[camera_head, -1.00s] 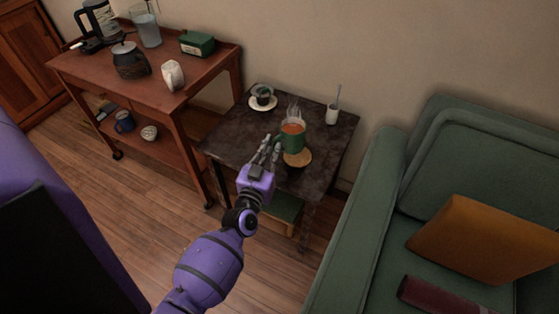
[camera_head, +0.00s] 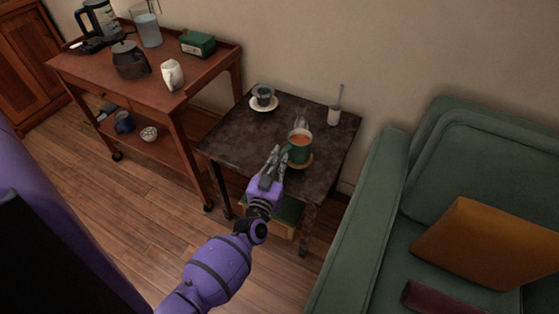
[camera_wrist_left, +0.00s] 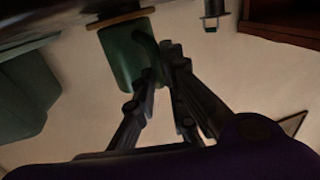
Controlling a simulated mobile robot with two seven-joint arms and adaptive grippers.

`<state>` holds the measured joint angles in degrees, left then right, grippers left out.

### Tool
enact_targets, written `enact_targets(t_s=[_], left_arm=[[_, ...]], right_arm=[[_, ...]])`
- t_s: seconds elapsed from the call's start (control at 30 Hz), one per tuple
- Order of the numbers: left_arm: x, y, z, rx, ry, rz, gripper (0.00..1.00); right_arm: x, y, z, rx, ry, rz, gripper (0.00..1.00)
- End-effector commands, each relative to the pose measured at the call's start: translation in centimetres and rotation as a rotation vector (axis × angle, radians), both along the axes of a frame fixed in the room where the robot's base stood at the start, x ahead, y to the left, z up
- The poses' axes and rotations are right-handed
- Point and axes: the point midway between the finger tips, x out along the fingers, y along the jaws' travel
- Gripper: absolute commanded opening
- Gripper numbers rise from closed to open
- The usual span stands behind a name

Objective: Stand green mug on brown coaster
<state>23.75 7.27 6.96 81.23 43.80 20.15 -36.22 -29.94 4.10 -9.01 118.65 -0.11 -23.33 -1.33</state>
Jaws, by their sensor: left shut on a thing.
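The green mug (camera_head: 299,155), filled with a brown-orange drink, is upright over the brown coaster (camera_head: 307,165) on the dark side table (camera_head: 233,134). The coaster's rim shows below the mug. In the left wrist view, which looks upside down, the mug (camera_wrist_left: 121,58) meets the coaster (camera_wrist_left: 121,19) with no clear gap; I cannot tell for sure that its full weight rests there. My left gripper (camera_head: 277,157) is shut on the mug's handle, on the mug's left side. Its fingers (camera_wrist_left: 168,62) partly hide the handle. My right gripper is not in view.
A cup on a white saucer (camera_head: 264,104) stands at the table's back left. A small white pot with a stick (camera_head: 333,115) stands at the back right. The green armchair (camera_head: 358,215) is close on the right, and the wooden trolley (camera_head: 148,91) is on the left.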

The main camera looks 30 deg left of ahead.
Motion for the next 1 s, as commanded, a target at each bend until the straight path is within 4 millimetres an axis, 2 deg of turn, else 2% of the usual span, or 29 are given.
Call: enact_targets(t_s=[0.03,0.07,0.2,0.57,0.77,1.0], left_arm=[[0.1,0.0,0.0,0.0,-0.004,0.001,0.0],[0.0,0.0,-0.3,0.0,0.001,0.0,0.12],[0.0,0.0,-0.2,0.0,0.001,0.0,0.3],[0.0,0.0,0.3,-0.001,0.0,0.0,0.3],[-3.1,-0.7,0.0,-0.003,0.003,0.001,0.3],[-8.2,-1.9,0.0,-0.002,0.004,0.0,0.3]], right_arm=[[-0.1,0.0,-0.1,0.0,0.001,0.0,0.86],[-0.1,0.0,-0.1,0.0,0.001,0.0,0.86],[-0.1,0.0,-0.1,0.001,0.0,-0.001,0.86],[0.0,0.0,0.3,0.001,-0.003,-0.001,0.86],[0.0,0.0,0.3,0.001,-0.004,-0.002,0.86],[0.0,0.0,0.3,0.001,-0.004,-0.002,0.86]])
